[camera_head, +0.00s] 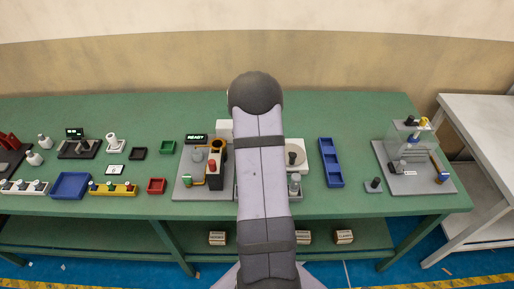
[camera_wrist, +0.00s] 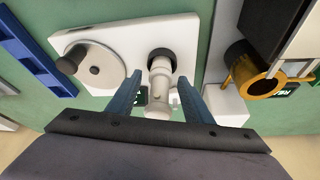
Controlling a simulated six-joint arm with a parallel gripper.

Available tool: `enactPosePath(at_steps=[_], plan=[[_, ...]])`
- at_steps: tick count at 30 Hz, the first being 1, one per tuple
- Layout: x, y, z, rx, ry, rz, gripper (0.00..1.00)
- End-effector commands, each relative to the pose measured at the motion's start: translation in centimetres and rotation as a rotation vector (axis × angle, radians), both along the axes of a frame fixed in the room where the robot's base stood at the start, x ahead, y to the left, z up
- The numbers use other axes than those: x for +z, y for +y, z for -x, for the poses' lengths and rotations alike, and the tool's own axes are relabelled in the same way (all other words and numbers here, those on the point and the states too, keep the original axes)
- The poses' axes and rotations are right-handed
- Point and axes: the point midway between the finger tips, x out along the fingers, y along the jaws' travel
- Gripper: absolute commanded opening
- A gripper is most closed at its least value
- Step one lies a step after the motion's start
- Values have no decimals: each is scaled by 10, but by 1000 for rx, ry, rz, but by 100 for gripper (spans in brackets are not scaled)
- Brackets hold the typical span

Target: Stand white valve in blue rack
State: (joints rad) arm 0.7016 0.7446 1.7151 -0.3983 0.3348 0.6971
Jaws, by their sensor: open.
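In the wrist view a white valve (camera_wrist: 159,92) with a dark ring at its far end is at a white fixture plate (camera_wrist: 195,28). My gripper (camera_wrist: 160,88) is open, with one finger on each side of the valve; whether either touches it I cannot tell. The blue rack (camera_head: 331,162), long and divided into compartments, lies on the green table right of my arm in the head view. Part of it also shows at the upper left of the wrist view (camera_wrist: 33,48). My arm hides the valve and the gripper in the head view.
A round dial with a dark knob (camera_wrist: 95,70) is left of the valve, and a yellow ring-shaped part (camera_wrist: 250,82) is right of it. A clear-walled station (camera_head: 410,145) stands at the right. Several trays and white parts fill the table's left side.

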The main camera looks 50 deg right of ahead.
Motion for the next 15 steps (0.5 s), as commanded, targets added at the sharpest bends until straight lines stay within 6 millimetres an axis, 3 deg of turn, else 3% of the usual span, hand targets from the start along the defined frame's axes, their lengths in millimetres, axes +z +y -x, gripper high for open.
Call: enactPosePath(at_steps=[5,10,15], plan=[[0,0,0,0,0,0,44],[0,0,0,0,0,0,3],[1,0,0,0,-1,1,0]])
